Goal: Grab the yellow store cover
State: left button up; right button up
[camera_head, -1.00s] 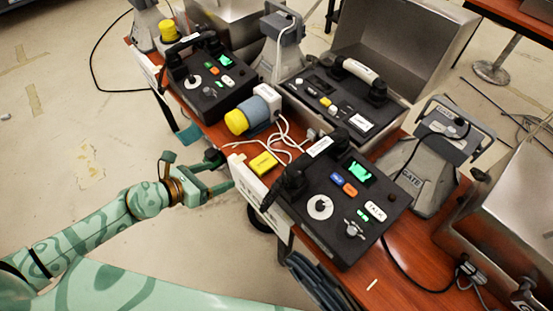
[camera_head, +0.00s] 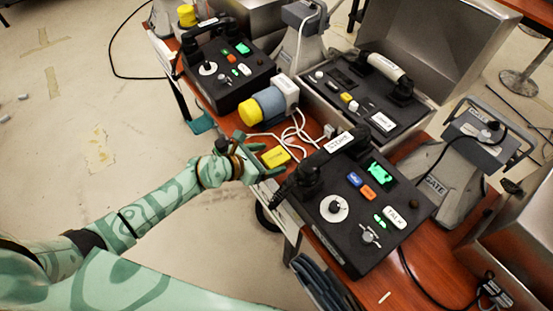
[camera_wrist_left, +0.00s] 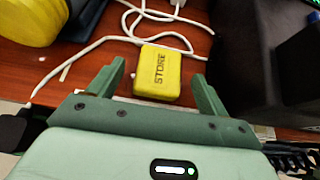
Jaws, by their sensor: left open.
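The yellow store cover (camera_head: 276,156) is a small yellow block lying on the red-brown table near its front edge. In the left wrist view the store cover (camera_wrist_left: 158,74) shows the word STORE, with a white cable running just behind it. My left gripper (camera_head: 262,152) is at the table edge, right at the cover. In the left wrist view its two green fingers (camera_wrist_left: 160,82) are open, one on each side of the cover, with gaps on both sides. My right gripper is not in view.
A black phone unit (camera_head: 350,205) labelled STORE stands close on the right. A blue-grey cylinder with a yellow cap (camera_head: 250,111) is behind to the left. White cables (camera_head: 299,132) lie loose around the cover. Another black phone unit (camera_head: 225,70) stands farther back.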

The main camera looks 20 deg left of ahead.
pick_arm(q)
jog(key=shift+x, duration=1.05)
jog(key=c, duration=1.1)
jog(key=shift+c, duration=0.3)
jog(key=shift+a+r, duration=0.1)
